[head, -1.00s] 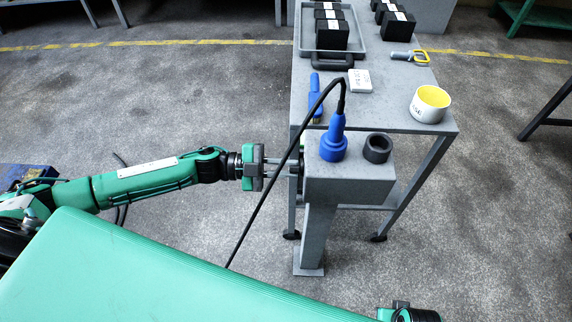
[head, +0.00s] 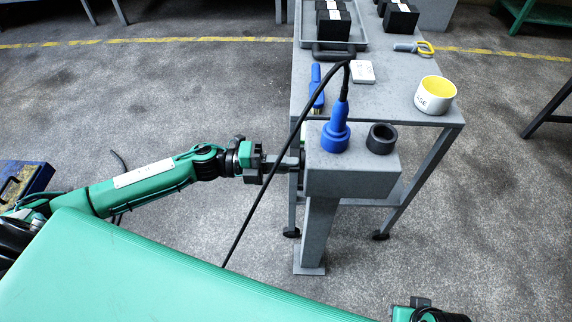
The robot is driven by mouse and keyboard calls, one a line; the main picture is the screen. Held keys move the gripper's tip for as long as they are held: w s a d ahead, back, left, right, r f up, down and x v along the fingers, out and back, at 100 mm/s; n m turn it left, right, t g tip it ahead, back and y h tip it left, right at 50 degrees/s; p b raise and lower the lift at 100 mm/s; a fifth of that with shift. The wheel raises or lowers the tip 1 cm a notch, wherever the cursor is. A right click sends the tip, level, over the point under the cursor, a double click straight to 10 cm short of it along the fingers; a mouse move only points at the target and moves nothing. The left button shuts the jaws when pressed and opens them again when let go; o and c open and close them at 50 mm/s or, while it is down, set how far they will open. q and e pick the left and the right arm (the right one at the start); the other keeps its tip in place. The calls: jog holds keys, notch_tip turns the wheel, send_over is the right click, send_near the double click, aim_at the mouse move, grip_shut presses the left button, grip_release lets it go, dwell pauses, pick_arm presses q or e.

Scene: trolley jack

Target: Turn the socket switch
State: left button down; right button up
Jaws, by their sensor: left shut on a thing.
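The grey socket box (head: 352,182) stands on a post, with a blue plug (head: 336,132) upright in its top and a dark ring-shaped socket (head: 381,138) beside it. The socket switch is on the box's left side, mostly hidden by my fingers and the black cable. My left gripper (head: 291,163) reaches that side from the left, its fingers shut on the switch. Part of my right arm's end (head: 428,312) shows at the bottom edge; its fingers cannot be made out.
A black cable (head: 262,195) runs from the plug, past my left gripper, to the floor. Behind the box, a grey table (head: 395,105) holds a yellow-lined cup (head: 434,95), a blue-handled tool (head: 317,90), a white block (head: 362,71) and a tray (head: 302,38).

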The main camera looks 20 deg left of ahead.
pick_arm(q)
jog(key=shift+m, duration=0.3)
pick_arm(e)
jog(key=shift+r, duration=0.3)
pick_arm(q)
jog(key=shift+f, duration=0.1)
jog(key=c, duration=1.4)
grip_release()
